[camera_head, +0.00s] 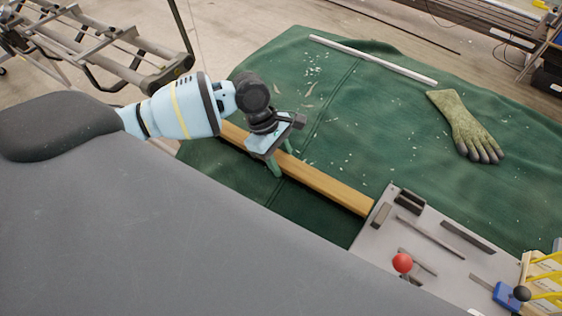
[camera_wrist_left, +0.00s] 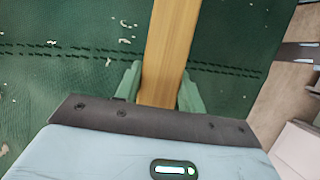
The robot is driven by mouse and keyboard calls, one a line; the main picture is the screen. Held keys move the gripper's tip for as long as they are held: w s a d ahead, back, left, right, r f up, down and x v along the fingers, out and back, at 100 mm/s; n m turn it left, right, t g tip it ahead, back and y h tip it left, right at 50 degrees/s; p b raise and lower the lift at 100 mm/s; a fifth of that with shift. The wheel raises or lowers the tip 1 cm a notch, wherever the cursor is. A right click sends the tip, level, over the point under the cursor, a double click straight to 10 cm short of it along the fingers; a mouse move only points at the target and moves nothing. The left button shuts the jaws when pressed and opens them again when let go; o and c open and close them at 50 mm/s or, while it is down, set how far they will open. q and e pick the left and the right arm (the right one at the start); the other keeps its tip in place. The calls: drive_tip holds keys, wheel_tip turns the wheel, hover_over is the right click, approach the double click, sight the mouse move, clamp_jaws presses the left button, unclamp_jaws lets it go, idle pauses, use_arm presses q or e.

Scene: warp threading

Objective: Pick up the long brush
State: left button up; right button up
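The long brush appears to be the long yellow-brown wooden bar (camera_head: 322,183) lying on the green cloth; no bristles show. In the left wrist view the bar (camera_wrist_left: 172,45) runs up through the middle of the picture. My left gripper (camera_head: 279,158) is over the bar with its green fingers pointing down. In the left wrist view the left gripper (camera_wrist_left: 161,82) has one finger on each side of the bar, very close to its edges. A firm grip does not show. My right gripper is out of view.
The green cloth (camera_head: 345,110) carries pale scraps, a white rod (camera_head: 372,60) and a worn glove (camera_head: 465,127). At the bar's right end is a grey tray (camera_head: 385,237) with dark bars. A red ball (camera_head: 402,262) and a blue block (camera_head: 507,297) are at lower right.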

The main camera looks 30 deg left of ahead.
sight(281, 158)
use_arm(q)
drive_tip(key=c, duration=0.6)
wheel_tip(281, 158, up, 9)
drive_tip(key=shift+f+p, duration=0.1)
drive_tip(key=shift+p, duration=0.6)
drive_tip(key=shift+r, duration=0.65)
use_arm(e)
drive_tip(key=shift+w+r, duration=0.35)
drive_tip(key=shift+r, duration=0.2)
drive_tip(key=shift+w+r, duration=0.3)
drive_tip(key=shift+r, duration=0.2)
